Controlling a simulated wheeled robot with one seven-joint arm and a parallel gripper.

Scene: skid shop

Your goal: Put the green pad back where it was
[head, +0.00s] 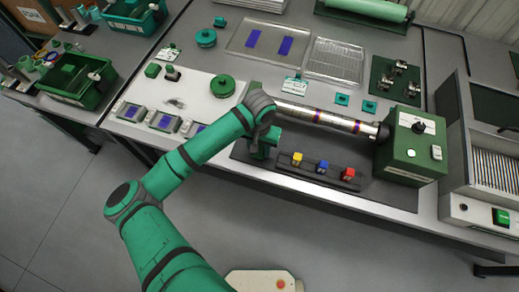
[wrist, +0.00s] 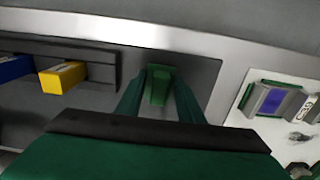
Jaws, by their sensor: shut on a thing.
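My gripper (head: 264,150) is low over the left end of the dark mat on the bench. In the wrist view its two green fingers (wrist: 160,94) are shut on the green pad (wrist: 159,84), which shows between them. I cannot tell whether the pad touches the mat. The dark rack (head: 279,163) stands to the right of my gripper in the head view. It carries a yellow block (head: 297,159), a blue block (head: 321,165) and a red block (head: 348,174). In the wrist view the rack (wrist: 100,71) has a bare stretch beside the yellow block (wrist: 62,77).
A green machine box (head: 412,150) with a metal roller stands right of and behind the rack. Several small framed devices (head: 162,120) lie on a white board to the left. A clear tray (head: 268,42) and green discs lie farther back. The bench's front edge (head: 330,207) is close.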

